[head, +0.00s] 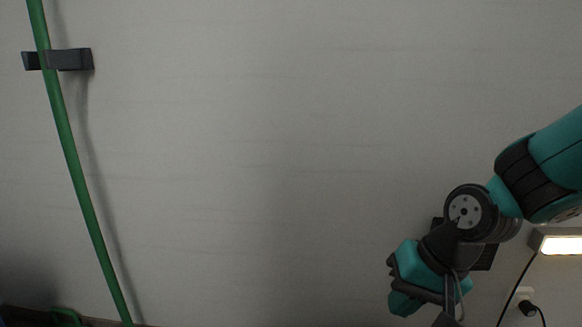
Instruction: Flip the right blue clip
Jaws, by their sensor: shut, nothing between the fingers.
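No blue clip shows in the head view. My gripper (447,300) is at the lower right, in front of the pale wall, at the end of my teal and black arm. It points downward, and its lower end is close to the bottom edge of the picture. It is shut and holds nothing.
A green pole or hose (74,165) leans along the left, held by a dark grey wall bracket (75,59). A lit lamp (562,245) and a black plug with its cable (528,308) are at the right. The middle wall (270,150) is bare.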

